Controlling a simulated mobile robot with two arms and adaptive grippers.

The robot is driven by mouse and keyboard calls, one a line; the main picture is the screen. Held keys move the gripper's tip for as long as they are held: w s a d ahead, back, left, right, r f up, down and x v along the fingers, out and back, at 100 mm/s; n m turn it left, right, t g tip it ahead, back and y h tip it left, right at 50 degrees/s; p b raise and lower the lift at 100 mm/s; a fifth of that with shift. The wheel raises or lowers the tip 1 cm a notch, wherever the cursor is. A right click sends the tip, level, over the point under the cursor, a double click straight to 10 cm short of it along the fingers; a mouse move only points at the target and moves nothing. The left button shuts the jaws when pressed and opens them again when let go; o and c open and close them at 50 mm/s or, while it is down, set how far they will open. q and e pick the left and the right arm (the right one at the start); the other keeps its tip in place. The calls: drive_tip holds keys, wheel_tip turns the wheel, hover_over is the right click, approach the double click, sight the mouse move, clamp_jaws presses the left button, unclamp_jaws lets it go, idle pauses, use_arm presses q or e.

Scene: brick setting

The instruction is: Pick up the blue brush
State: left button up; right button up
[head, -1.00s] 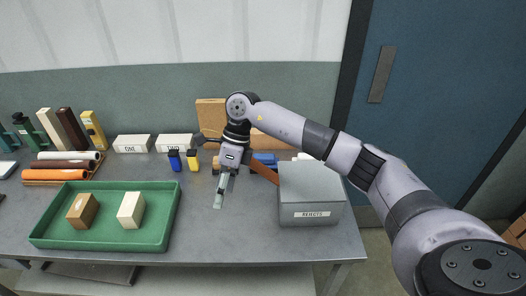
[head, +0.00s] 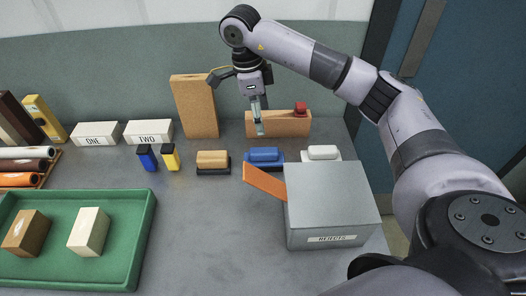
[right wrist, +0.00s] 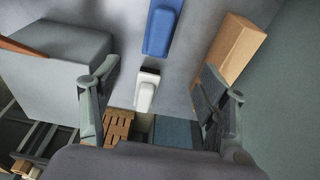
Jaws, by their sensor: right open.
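The blue brush (head: 265,155) lies on the grey table between a tan brush (head: 212,160) and a white brush (head: 323,154). In the right wrist view the blue brush (right wrist: 162,28) shows at the top, cut off by the edge, beyond the white brush (right wrist: 147,92). My right gripper (head: 259,122) hangs above the back of the table, in front of a long wooden block in the picture. It is apart from the blue brush. Its fingers (right wrist: 160,105) are spread wide with nothing held between them. My left gripper is not in view.
A grey REJECTS box (head: 335,205) with an orange piece (head: 265,184) sticking out stands just in front of the brushes. The long wooden block (head: 290,124) and a tall wooden block (head: 193,105) stand behind. A green tray (head: 145,215) is at left.

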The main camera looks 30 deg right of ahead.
hover_over(266, 151)
drive_tip(key=a, duration=0.1)
wheel_tip(266, 151, down, 6)
drive_tip(key=shift+r, duration=0.2)
drive_tip(key=f, duration=0.3)
drive_tip(key=shift+d+f+p, duration=0.35)
wheel_tip(266, 151, down, 2)
drive_tip(key=shift+d+f, duration=0.1)
drive_tip(key=shift+f, duration=0.05)
drive_tip(key=shift+f+p, duration=0.25)
drive_tip(key=shift+p, duration=0.05)
wheel_tip(266, 151, down, 4)
drive_tip(key=shift+w+d+r+p, duration=0.1)
drive_tip(key=shift+w+r+p, duration=0.05)
drive_tip(key=shift+p, duration=0.45)
drive_tip(key=shift+f, duration=0.55)
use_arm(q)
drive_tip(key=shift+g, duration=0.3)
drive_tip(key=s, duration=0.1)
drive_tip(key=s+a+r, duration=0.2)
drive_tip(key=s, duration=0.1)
use_arm(e)
drive_tip(key=shift+c, duration=0.5)
